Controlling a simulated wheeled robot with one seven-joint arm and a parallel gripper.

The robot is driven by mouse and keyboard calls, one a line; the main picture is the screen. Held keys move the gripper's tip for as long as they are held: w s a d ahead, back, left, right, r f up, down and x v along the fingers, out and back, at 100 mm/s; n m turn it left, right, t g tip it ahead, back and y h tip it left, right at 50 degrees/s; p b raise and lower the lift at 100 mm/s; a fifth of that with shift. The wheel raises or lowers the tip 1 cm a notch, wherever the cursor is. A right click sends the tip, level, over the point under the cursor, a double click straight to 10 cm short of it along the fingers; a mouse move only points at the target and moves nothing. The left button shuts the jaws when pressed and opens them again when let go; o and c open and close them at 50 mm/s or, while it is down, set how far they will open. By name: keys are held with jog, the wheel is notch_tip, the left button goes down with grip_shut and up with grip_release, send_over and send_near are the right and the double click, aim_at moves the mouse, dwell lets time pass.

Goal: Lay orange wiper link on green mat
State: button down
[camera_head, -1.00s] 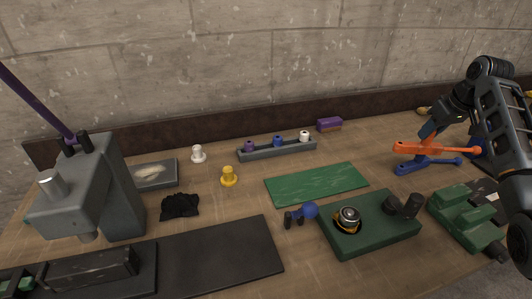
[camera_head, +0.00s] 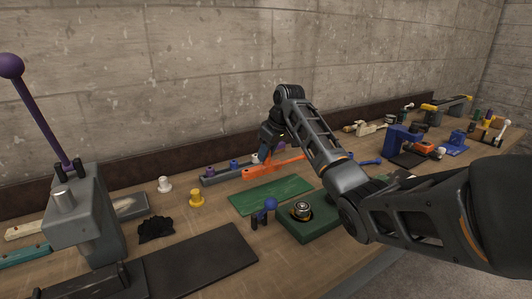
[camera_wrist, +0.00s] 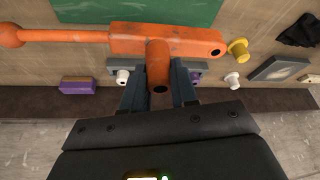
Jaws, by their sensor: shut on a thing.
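The orange wiper link (camera_head: 268,170) is a long bar with a thick block end and a rounded end. My gripper (camera_head: 265,156) is shut on its upright orange stub, which shows between the fingers in the wrist view (camera_wrist: 160,82). The link (camera_wrist: 170,40) is held level, above the bench. In the head view it appears just behind the green mat (camera_head: 262,198), in front of the grey peg rail. The mat (camera_wrist: 135,10) also shows at the top of the wrist view, beyond the link, bare where visible. The link's exact height is unclear.
The grey rail (camera_head: 216,178) holds coloured knobs. White (camera_head: 164,185) and yellow (camera_head: 196,197) knobs stand left of the mat. A blue link (camera_head: 367,161) lies right.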

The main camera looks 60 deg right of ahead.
aim_at(269, 173)
jog(key=shift+s+f, duration=0.1)
jog(key=shift+f, duration=0.25)
jog(key=shift+d+f+b, duration=0.1)
jog(key=shift+f+b, duration=1.4)
jog(key=shift+f, duration=2)
jog(key=shift+f, duration=0.65)
jog(key=c, duration=0.8)
grip_release()
jog(key=shift+s, duration=0.1)
jog(key=shift+b+v, duration=0.55)
jog(key=shift+v, duration=3.35)
